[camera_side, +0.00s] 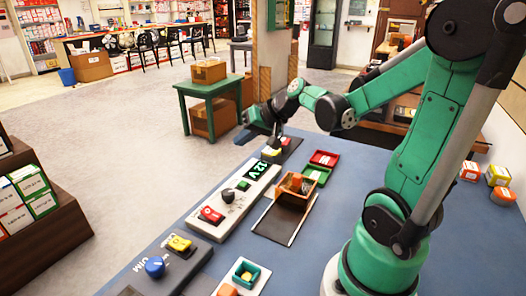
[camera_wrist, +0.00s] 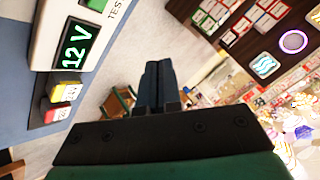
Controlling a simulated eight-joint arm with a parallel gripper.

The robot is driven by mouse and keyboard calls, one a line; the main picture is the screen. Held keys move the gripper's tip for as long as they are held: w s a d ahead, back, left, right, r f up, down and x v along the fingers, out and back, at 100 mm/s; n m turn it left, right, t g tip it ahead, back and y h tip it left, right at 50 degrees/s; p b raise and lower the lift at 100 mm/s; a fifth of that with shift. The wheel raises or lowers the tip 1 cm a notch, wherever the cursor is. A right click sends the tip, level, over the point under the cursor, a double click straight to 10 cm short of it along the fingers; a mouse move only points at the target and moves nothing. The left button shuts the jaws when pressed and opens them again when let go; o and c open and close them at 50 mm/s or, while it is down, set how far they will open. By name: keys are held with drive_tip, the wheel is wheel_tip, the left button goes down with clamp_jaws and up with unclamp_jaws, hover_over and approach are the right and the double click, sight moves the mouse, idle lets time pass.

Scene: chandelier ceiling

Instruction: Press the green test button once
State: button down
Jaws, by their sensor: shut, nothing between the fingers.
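The green test button (camera_side: 243,185) sits on a white panel (camera_side: 236,211) on the blue table, between a black knob and a lit 12 V display (camera_side: 258,170). In the wrist view the green button (camera_wrist: 97,4) is cut by the top edge, beside the letters TEST, with the display (camera_wrist: 75,47) below it. My gripper (camera_side: 243,136) is in the air beyond the far end of the panel, apart from the button. In the wrist view its dark fingers (camera_wrist: 158,86) are together with nothing between them, to the right of the panel.
A red switch (camera_side: 211,215) and the black knob (camera_side: 228,196) share the panel. A blue knob (camera_side: 155,266) is nearer.

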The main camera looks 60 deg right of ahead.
sight(246, 184)
drive_tip(key=shift+f, duration=4.4)
drive_tip(key=shift+r, duration=2.55)
drive_tip(key=s+a+r+n+g, duration=0.1)
drive_tip(key=s+a+r+n, duration=0.1)
drive_tip(key=a+n, duration=0.2)
drive_tip(key=s+a+r+n+g+h, duration=0.1)
drive_tip(key=s+a+r+n, duration=0.1)
drive_tip(key=a, duration=0.7)
drive_tip(key=shift+s+a+n, duration=0.2)
drive_tip(key=shift+s+n, duration=0.4)
drive_tip(key=shift+n, duration=0.3)
drive_tip(key=shift+r, duration=0.1)
